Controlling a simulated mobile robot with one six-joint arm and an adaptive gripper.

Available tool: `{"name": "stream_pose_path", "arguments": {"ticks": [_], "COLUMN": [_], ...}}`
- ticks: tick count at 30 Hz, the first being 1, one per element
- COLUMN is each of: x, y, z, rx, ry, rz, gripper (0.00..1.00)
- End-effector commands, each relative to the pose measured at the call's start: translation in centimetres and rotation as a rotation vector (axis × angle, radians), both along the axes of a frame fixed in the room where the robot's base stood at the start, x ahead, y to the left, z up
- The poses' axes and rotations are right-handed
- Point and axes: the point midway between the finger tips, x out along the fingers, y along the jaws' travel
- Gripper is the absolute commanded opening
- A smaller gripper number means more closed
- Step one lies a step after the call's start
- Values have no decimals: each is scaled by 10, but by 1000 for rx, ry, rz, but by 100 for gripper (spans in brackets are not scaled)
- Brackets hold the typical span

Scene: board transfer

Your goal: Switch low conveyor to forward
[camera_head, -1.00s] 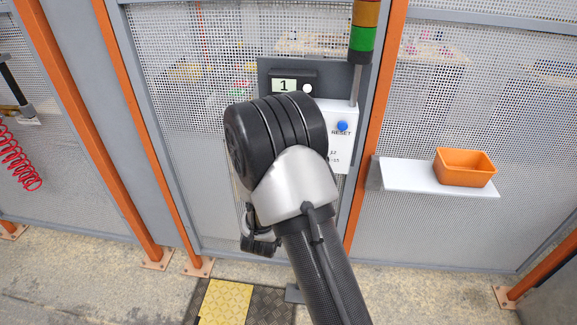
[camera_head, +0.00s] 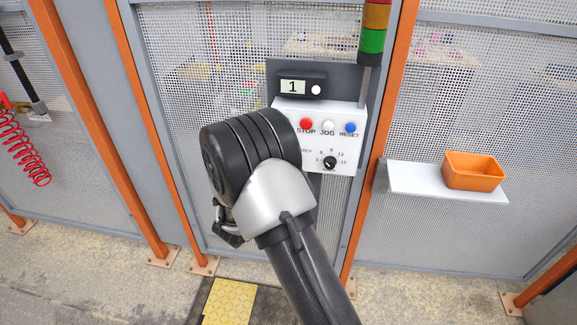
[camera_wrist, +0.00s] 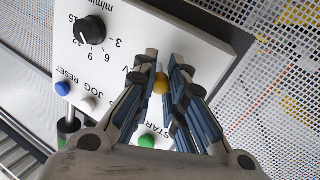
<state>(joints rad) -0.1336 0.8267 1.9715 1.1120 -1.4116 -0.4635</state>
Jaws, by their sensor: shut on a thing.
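The white control panel (camera_head: 345,110) is mounted on the mesh fence below a display reading 1 (camera_head: 293,87). In the wrist view it appears upside down. My gripper (camera_wrist: 166,72) is at the panel face, its blue-padded fingers closed around a small yellow-brass part (camera_wrist: 161,84). The fingers hide most of this part and some lettering beside it; a partial "V" shows to the left. The direction it points cannot be told.
The panel carries a red STOP button (camera_head: 306,124), white JOG button (camera_head: 328,127), blue RESET button (camera_head: 350,128) and black speed dial (camera_head: 330,162). A green START button (camera_wrist: 147,141) is close to the fingers. An orange bin (camera_head: 473,171) sits on a shelf at right.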

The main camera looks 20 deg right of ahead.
Motion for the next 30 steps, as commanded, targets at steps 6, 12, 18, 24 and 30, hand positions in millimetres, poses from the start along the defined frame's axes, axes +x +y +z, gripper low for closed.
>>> {"name": "stream_pose_path", "arguments": {"ticks": [6, 12, 18, 24, 30], "x": [2, 1, -2, -20, -45], "y": [0, 0, 5, 33, 68], "z": [4, 2, 2, 2, 2], "rx": [-3, -2, -1, -2, -2], "ry": [-9, -5, -3, -2, -4], "rz": [2, 2, 2, 8, 8], "gripper": [22, 23, 23, 23, 23]}}
